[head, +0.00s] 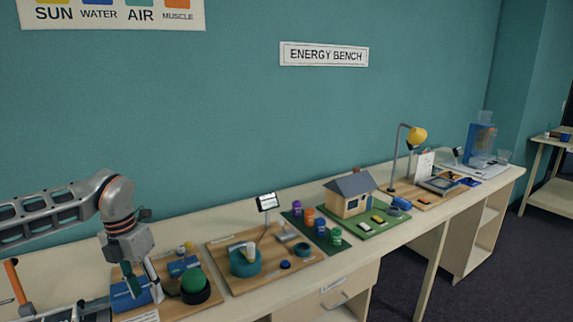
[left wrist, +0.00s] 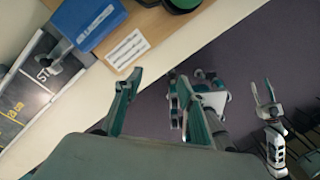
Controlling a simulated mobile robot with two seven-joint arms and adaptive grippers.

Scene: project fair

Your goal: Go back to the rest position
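My left gripper (head: 143,284) hangs over the left end of the bench in the head view, fingers pointing down, near a blue box and a green dome. In the left wrist view its two fingers (left wrist: 158,95) stand wide apart with nothing between them, over the bench's front edge and the floor. My right gripper (left wrist: 266,95) shows at the right of the left wrist view, over the floor, with its fingers apart and nothing seen between them. It is not in the head view.
The long bench (head: 390,260) carries a blue box (head: 130,295), a green dome (head: 194,281), a teal ring (head: 245,262), small jars (head: 321,226), a model house (head: 350,197), a yellow lamp (head: 417,135) and a blue machine (head: 480,143). Dark floor (left wrist: 240,50) lies in front.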

